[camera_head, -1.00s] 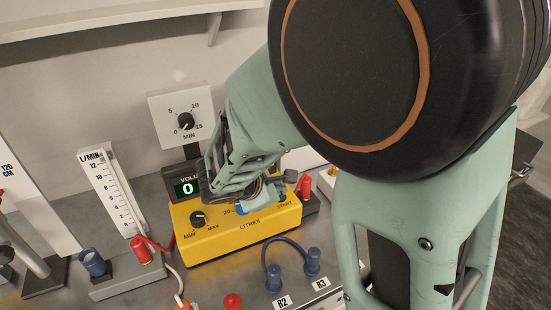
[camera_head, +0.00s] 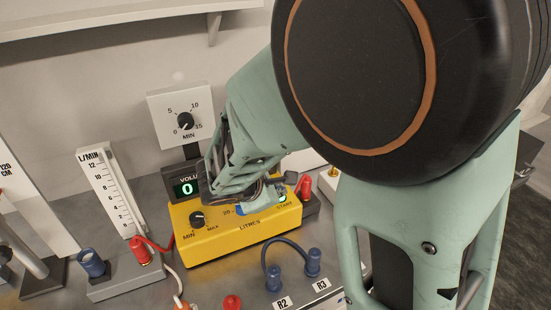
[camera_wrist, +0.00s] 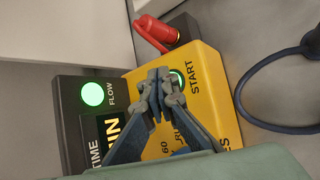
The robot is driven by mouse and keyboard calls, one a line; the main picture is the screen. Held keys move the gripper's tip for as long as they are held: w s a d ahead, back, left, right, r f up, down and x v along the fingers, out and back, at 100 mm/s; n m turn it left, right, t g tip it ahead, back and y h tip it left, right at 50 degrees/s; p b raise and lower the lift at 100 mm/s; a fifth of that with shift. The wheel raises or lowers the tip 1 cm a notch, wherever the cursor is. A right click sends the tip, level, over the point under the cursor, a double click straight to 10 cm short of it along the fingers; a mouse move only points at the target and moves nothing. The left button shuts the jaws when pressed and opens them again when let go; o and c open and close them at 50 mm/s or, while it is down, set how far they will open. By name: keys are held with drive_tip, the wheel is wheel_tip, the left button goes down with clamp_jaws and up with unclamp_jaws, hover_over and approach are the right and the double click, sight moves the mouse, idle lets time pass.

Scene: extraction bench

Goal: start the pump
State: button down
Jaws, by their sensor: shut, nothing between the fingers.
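The yellow pump box (camera_head: 235,238) stands on the bench, with a MIN–MAX knob (camera_head: 198,219), a LITRES scale and a START label. In the wrist view its START button (camera_wrist: 178,77) shows as a bright ring beside the label, partly covered by my fingers. My gripper (camera_wrist: 160,80) is shut and empty, its fingertips right at the button's edge. I cannot tell whether they touch it. In the head view my gripper (camera_head: 258,201) hangs over the box's right half. A green lamp marked FLOW (camera_wrist: 92,94) is lit. The VOLUME display (camera_head: 186,188) reads 0.
A timer dial (camera_head: 185,121) stands behind the box. A flowmeter (camera_head: 112,190) is on the left. A red plug (camera_head: 305,187) is close by the box's right end. Blue and red sockets with leads are in front, including a blue plug (camera_head: 313,261).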

drive_tip(key=shift+r+p, duration=0.4)
drive_tip(key=shift+r, duration=0.35)
wheel_tip(320, 180, up, 5)
drive_tip(key=p, duration=0.4)
drive_tip(key=shift+r, duration=0.1)
